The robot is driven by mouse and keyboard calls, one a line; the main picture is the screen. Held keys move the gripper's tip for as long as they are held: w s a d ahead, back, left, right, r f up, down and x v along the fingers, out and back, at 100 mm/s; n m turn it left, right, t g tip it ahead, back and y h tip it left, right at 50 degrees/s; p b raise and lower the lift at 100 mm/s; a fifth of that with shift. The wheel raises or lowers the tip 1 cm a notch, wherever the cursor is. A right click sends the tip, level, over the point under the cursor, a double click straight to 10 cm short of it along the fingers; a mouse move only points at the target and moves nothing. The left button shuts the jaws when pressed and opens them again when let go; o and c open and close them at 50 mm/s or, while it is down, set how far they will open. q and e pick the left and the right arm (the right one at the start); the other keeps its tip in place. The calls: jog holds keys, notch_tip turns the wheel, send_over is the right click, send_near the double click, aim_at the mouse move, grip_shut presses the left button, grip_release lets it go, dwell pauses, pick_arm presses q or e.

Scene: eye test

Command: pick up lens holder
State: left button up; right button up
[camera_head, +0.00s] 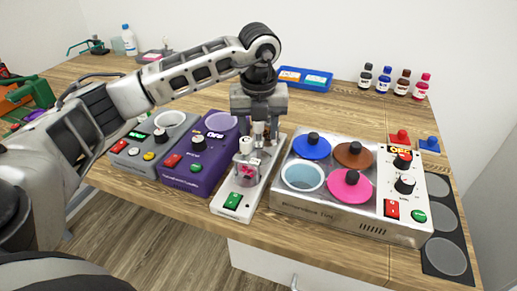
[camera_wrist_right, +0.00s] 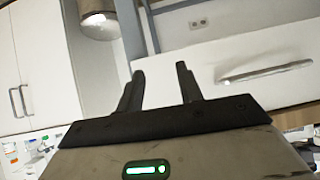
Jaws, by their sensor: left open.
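I cannot make out anything that is clearly a lens holder. My left gripper (camera_head: 259,130) is open, pointing down over a slim white device (camera_head: 226,207) with a green switch. A small clear vessel with pink contents (camera_head: 246,171) stands on that device, just below and in front of the fingers. I cannot tell whether the fingers touch any part of it. My right gripper shows only in the right wrist view (camera_wrist_right: 160,70), with its two dark fingers apart and nothing between them, facing white cabinets.
A purple box device (camera_head: 190,180) and a grey one (camera_head: 136,158) stand left of the white device. A metal bath (camera_head: 325,207) with coloured lids stands right. Several bottles (camera_head: 384,79) and a blue tray (camera_head: 290,75) are behind. A black strip with grey discs (camera_head: 457,233) lies far right.

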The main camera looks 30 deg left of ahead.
pick_arm(q)
grip_shut()
jog(key=shift+r, duration=0.1)
